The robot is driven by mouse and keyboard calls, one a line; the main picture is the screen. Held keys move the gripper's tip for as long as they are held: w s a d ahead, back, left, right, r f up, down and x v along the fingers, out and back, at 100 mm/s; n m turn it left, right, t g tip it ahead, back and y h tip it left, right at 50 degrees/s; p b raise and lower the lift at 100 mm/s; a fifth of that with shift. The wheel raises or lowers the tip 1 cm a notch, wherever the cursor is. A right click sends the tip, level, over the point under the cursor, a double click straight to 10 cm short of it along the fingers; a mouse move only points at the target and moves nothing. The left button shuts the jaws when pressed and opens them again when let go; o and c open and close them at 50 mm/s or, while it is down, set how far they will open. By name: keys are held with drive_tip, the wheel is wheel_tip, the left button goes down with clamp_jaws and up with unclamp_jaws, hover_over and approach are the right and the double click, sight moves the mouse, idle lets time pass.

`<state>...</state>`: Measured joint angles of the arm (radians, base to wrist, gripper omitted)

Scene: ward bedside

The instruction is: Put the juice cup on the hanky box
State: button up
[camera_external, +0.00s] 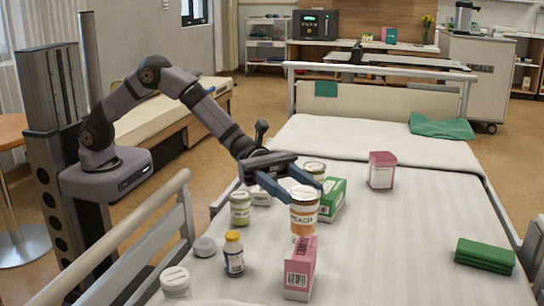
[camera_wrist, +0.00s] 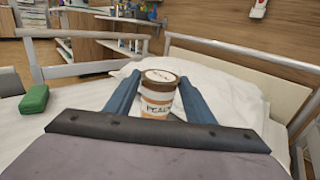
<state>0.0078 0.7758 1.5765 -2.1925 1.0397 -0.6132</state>
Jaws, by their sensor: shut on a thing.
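The juice cup (camera_external: 304,216), orange and white with a PEACH label and a lid, is between the blue fingers of my gripper (camera_external: 294,190). It also shows upright between the fingers in the wrist view (camera_wrist: 158,95). My gripper is shut on it. In the external view the cup's lower end meets the top of a pink carton (camera_external: 299,270) with a barcode; I cannot tell whether they touch. Another pink and white carton (camera_external: 381,171) stands farther back on the bed. No label reads clearly as the hanky box, so I cannot tell which carton it is.
A green carton (camera_external: 332,199), a green-labelled jar (camera_external: 240,208), a yellow-capped bottle (camera_external: 234,254), a grey lid-like disc (camera_external: 205,246) and a white-lidded jar (camera_external: 175,282) crowd around the cup. A folded green cloth (camera_external: 485,255) lies at right. The bed's middle right is clear.

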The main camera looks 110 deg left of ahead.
drive_tip(key=shift+f, duration=0.1)
drive_tip(key=shift+f+b, duration=0.4)
drive_tip(key=shift+f, duration=1.3)
drive_tip(key=shift+f, duration=0.1)
drive_tip(key=shift+f, duration=0.1)
drive_tip(key=o, duration=1.2)
